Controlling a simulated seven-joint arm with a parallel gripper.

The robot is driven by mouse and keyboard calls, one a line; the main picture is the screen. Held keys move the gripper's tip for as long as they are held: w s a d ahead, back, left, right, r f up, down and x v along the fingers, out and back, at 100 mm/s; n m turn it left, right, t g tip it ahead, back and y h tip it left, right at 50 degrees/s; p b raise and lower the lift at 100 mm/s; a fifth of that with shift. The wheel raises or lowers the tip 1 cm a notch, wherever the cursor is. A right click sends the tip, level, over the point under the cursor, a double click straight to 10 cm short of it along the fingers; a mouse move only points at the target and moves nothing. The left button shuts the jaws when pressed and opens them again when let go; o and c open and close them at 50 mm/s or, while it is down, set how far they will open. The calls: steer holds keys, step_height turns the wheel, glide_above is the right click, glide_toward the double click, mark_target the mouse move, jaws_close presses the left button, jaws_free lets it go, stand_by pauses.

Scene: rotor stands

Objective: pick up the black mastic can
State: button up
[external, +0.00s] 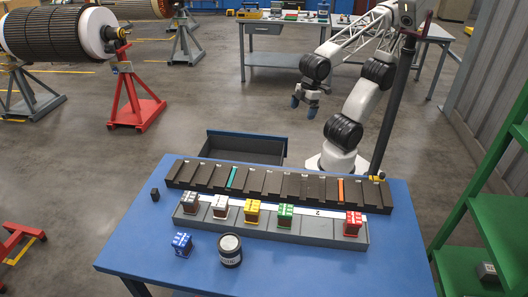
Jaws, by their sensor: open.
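The black mastic can (230,250) stands upright near the front edge of the blue table, with a pale lid and a light label on its side. It stands apart, just right of a small blue block. My gripper (303,107) hangs in the air beyond the far side of the table, well behind and above the can. It has blue fingertips, is open, and nothing shows between the fingers.
A grey rack (270,230) with several coloured blocks lies behind the can, and a dark slotted rail (275,187) lies behind that. A blue block (182,244) is left of the can. The table (325,272) is clear at front right.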

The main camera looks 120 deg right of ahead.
steer(key=w+a+r+n+h, duration=0.25)
steer(key=w+r+n, duration=0.4)
steer(key=w, duration=0.55)
steer(key=n+t+h, duration=0.6)
steer(key=n, duration=1.5)
glide_above(232, 244)
steer(key=s+a, duration=0.4)
step_height(232, 244, down, 3)
step_height(232, 244, down, 16)
steer(key=shift+s, duration=0.15)
steer(key=shift+x, duration=1.25)
